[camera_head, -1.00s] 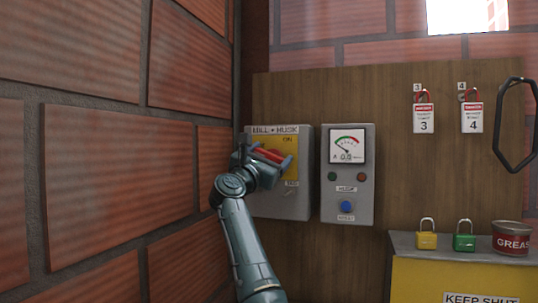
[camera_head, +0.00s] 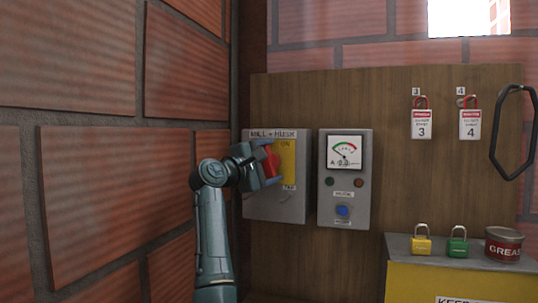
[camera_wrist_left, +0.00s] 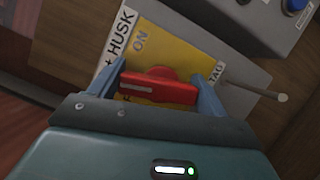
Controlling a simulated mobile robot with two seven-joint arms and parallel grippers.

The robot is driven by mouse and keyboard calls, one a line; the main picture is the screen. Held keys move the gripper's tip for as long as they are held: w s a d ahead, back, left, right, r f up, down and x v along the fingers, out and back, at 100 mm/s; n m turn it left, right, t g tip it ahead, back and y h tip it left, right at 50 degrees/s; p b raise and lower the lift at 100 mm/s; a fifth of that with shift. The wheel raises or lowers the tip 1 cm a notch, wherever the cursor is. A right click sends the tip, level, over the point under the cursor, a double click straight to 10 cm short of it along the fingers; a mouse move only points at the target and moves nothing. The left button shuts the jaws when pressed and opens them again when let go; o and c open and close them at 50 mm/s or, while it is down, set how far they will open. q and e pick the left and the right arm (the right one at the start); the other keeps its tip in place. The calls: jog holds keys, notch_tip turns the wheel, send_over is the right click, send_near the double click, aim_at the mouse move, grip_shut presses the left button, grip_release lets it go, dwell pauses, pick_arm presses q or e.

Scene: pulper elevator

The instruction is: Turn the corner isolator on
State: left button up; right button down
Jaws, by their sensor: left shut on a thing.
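The corner isolator is a grey box (camera_head: 255,206) labelled "MILL + HUSK", on the wooden board beside the brick corner. Its yellow plate (camera_head: 288,160) reads "ON" near the top. The red handle (camera_head: 270,161) stands close to upright in the head view, partly covered by my gripper. My left gripper (camera_head: 268,164) is at the handle, with its fingers around it. In the left wrist view, the red handle (camera_wrist_left: 160,89) lies between the two blue-grey fingers (camera_wrist_left: 162,90), with "ON" beyond it. The plate's lower lettering is mostly hidden. My right gripper is not in view.
A grey meter box (camera_head: 345,190) with a dial and a blue button is close on the right. A brick wall (camera_head: 95,180) rises close on the left. Tags, padlocks and a grease tin (camera_head: 503,243) are farther right. A thin rod (camera_wrist_left: 255,91) sticks out beside the plate.

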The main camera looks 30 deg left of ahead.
pick_arm(q)
jog(key=shift+m+g+p, duration=0.4)
jog(key=shift+m+p, duration=0.15)
jog(key=shift+m, duration=0.65)
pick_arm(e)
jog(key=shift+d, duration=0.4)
pick_arm(q)
jog(key=shift+f+m+p, duration=0.1)
jog(key=shift+m+p, duration=0.2)
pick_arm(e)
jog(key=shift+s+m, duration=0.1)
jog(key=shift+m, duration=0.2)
pick_arm(q)
jog(key=o, duration=1)
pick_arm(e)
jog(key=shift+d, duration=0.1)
pick_arm(q)
jog(key=shift+s, duration=0.3)
jog(key=shift+s+a+b, duration=0.35)
jog(key=shift+s+b, duration=0.2)
jog(key=shift+s, duration=1.5)
jog(key=shift+s+a+b, duration=0.3)
jog(key=shift+s+b, duration=0.25)
jog(key=shift+s, duration=1.55)
jog(key=shift+s+a+b, duration=0.35)
jog(key=shift+s+b, duration=0.2)
jog(key=shift+s, duration=1.5)
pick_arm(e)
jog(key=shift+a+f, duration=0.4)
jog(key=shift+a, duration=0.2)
